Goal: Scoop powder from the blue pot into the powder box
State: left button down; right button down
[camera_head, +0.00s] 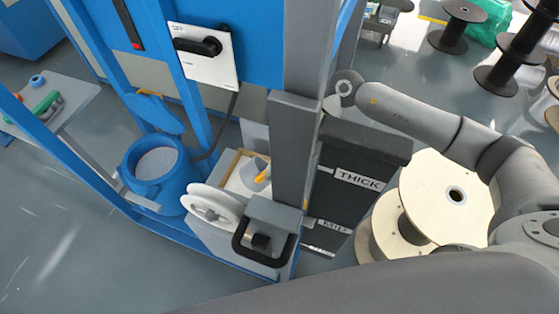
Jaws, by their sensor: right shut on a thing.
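The blue pot (140,187) stands at left centre with its round lid tilted up behind it. Pale powder (157,163) shows inside. The powder box (229,166), with a wooden-coloured rim, sits right of the pot, against the grey post. A scoop with a yellow handle (263,175) is at this box, its pale bowl over or in the opening; I cannot tell which. My right arm reaches in from the right, and its wrist (334,104) passes behind the post. My right gripper is shut on the scoop, its fingers mostly hidden by the post. My left gripper is out of view.
The grey post (292,150) and blue frame (60,140) stand around the work area. A white reel (214,205) is in front of the box. Black bins labelled THICK (360,180) and a large wooden spool (440,190) stand at right. Floor is free at lower left.

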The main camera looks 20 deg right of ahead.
jog(key=shift+r+t+h+p, duration=0.3)
jog(key=shift+r+h+p, duration=1)
jog(key=shift+p, duration=1.6)
jog(key=h+p, duration=0.1)
jog(key=p, duration=0.1)
jog(key=r+h+p, duration=0.1)
jog(key=h+p, duration=0.2)
jog(key=h, duration=0.1)
jog(key=shift+a+r+t+p, duration=0.1)
jog(key=shift+r+t+p, duration=0.2)
jog(key=shift+t+p, duration=0.1)
jog(key=shift+r+m+h+p, duration=0.2)
jog(key=shift+m+h+p, duration=0.1)
jog(key=shift+h, duration=1.2)
jog(key=shift+d+t, duration=0.2)
jog(key=shift+t, duration=0.1)
